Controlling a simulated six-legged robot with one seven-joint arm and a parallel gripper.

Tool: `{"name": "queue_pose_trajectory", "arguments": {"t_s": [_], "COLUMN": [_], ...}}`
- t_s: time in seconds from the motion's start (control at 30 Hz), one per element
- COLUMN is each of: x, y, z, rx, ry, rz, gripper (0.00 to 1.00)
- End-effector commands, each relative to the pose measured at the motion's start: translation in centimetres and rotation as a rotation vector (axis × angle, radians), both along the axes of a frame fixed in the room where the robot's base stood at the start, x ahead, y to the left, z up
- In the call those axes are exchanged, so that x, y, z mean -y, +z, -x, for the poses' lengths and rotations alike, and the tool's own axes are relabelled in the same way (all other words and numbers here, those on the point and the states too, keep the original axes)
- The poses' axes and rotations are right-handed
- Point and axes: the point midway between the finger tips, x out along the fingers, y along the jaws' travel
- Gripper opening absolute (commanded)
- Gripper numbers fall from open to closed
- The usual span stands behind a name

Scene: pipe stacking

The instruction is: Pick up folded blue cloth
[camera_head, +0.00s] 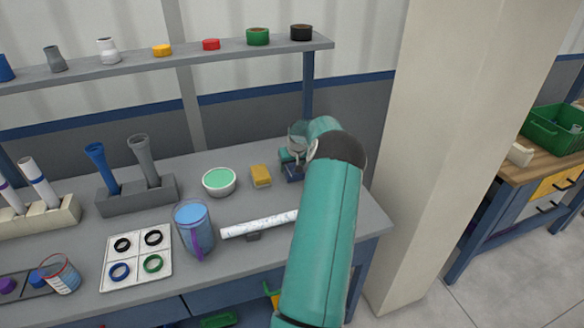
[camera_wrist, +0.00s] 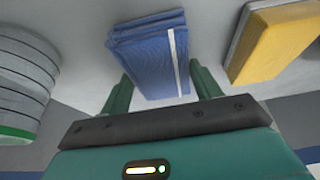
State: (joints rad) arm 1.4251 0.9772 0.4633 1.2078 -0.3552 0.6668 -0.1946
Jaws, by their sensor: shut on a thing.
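The folded blue cloth (camera_wrist: 150,52) has stacked layers and a white stripe near one edge. In the wrist view it lies between the two green fingers of my gripper (camera_wrist: 162,90), which is shut on it. In the head view only a small dark blue part of the cloth (camera_head: 294,173) shows below my gripper (camera_head: 291,156), at the right of the table near its back. My arm and wrist hide the rest. I cannot tell whether the cloth is clear of the tabletop.
A yellow sponge (camera_head: 261,176) lies close left of the cloth, with a green-filled bowl (camera_head: 219,181) beyond it. A shelf (camera_head: 180,58) runs above the back; a pillar (camera_head: 440,150) stands right.

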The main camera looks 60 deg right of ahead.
Motion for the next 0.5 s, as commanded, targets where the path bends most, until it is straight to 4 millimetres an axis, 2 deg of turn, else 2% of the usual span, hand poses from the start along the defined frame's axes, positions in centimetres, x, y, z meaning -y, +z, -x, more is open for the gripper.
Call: {"name": "queue_pose_trajectory", "arguments": {"t_s": [0.2,0.33,0.5], "x": [0.1,-1.7,-4.7], "y": [2.8,4.9,8.5], "z": [0.0,0.0,-0.1], "rx": [0.002,0.000,0.000], "ry": [-0.001,0.001,0.003], "rz": [0.004,0.005,0.006], "gripper": [0.40,0.40,0.40]}}
